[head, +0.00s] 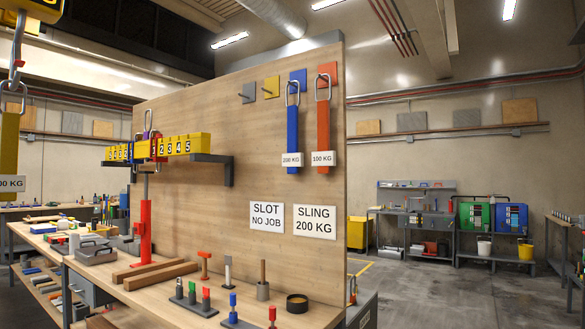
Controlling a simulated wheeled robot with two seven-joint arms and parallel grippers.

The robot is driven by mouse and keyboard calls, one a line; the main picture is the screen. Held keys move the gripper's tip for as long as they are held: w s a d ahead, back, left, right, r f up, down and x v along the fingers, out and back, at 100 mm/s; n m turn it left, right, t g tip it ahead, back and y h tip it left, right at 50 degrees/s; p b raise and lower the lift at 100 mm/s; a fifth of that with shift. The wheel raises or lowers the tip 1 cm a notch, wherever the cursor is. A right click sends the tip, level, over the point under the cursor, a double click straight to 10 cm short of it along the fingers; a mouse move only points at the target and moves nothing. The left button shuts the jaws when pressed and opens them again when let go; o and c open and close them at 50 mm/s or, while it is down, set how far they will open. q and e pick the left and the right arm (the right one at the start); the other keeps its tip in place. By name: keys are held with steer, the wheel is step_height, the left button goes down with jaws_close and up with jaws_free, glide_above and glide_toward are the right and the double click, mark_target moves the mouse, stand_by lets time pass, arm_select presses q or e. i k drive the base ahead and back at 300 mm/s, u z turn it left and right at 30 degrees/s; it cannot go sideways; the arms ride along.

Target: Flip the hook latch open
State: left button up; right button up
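A yellow hoist block (40,9) hangs at the top left edge, partly cut off. Under it is a grey metal hook (17,62). A metal ring (13,88) of a yellow sling (8,150) hangs at the hook. Neither of my grippers is in view.
Open floor (420,290) lies right.

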mark_target(17, 63)
steer(key=u, duration=1.95)
steer(key=i, duration=0.7)
steer(key=u, duration=0.3)
steer(key=i, duration=1.6)
steer(key=z, duration=0.4)
